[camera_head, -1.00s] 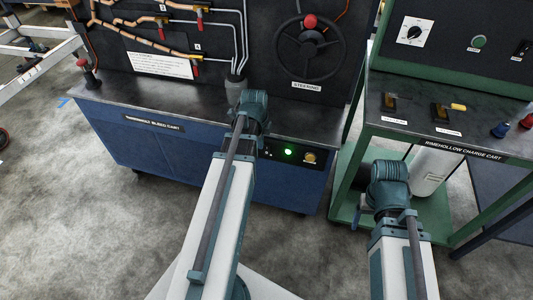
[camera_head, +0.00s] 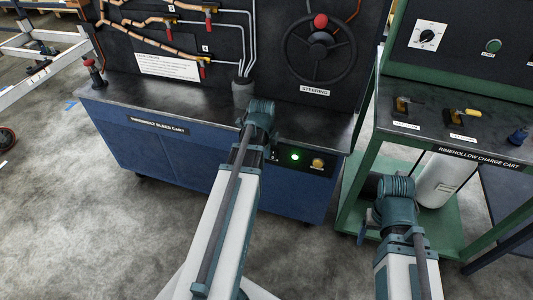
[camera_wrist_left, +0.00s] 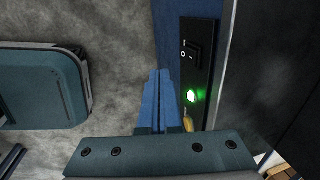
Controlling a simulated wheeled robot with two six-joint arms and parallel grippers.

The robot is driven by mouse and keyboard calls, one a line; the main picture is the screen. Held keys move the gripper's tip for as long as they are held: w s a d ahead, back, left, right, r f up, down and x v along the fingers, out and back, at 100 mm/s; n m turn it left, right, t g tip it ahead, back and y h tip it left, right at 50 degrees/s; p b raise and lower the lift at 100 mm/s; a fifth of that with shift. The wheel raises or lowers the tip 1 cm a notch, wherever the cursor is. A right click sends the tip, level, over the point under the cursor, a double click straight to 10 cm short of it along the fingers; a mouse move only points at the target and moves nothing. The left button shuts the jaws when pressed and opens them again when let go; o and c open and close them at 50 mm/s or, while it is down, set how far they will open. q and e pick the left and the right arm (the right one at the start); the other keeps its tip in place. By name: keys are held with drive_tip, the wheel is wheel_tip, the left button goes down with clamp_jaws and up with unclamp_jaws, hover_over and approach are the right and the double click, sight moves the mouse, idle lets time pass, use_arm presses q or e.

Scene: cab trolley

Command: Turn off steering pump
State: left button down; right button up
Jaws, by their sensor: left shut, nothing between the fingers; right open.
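The blue bleed cart's front control panel (camera_head: 305,163) carries a lit green lamp (camera_head: 295,157) and a yellow knob (camera_head: 318,163). In the left wrist view the panel also shows a black rocker switch (camera_wrist_left: 192,52), with the lit green lamp (camera_wrist_left: 192,96) beside it. I cannot tell which way the rocker is tipped. My left gripper (camera_wrist_left: 158,78) is shut and empty, its blue fingers beside the panel; contact cannot be judged. In the head view my left arm hides those fingers. My right gripper (camera_head: 364,226), partly hidden by its arm, is open beside the green cart.
A black steering wheel (camera_head: 320,50) with a red knob stands on the cart's back panel, above a STEERING label (camera_head: 315,90). The green charge cart (camera_head: 440,145) stands close on the right, with switches on its top. Floor (camera_head: 70,220) is clear at left.

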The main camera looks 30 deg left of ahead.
sight(271, 155)
use_arm(q)
drive_tip(key=shift+w+a+f+b, duration=0.2)
drive_tip(key=shift+w+f+b, duration=0.6)
drive_tip(key=shift+f+b, duration=0.3)
drive_tip(key=shift+w+a+f+b, duration=0.2)
drive_tip(key=shift+w+f+b, duration=0.6)
drive_tip(key=shift+f, duration=0.45)
drive_tip(key=shift+w+a+f+b, duration=0.2)
drive_tip(key=shift+w+f+b, duration=0.55)
drive_tip(key=shift+f+b, duration=0.4)
